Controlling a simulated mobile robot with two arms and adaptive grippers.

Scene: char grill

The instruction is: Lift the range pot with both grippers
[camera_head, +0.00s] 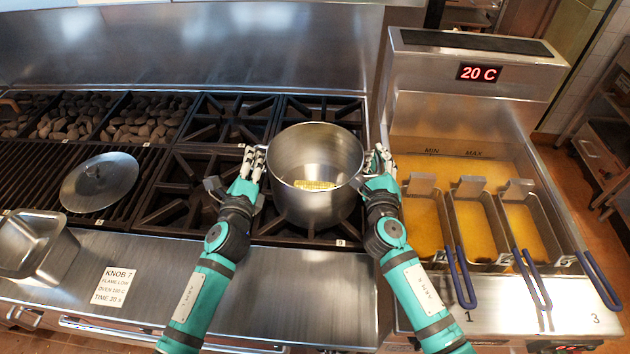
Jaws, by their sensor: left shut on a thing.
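The range pot (316,203) is a steel pot without a lid, upright over the front right burner. A small yellow item (315,185) lies on its inside floor. Whether its base touches the grate is hard to tell. My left gripper (253,160) is at the pot's left side, shut on the left handle, which its fingers mostly hide. My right gripper (379,160) is at the pot's right side, with its fingers around or beside the right handle. Its fingers overlap that handle, and I cannot tell whether they are closed on it.
A round steel lid (98,185) lies on the grill at left, near a steel pan (30,245). A fryer (470,60) showing 20 C stands at right, with several baskets and blue handles (530,280). The front counter (300,290) is clear between my arms.

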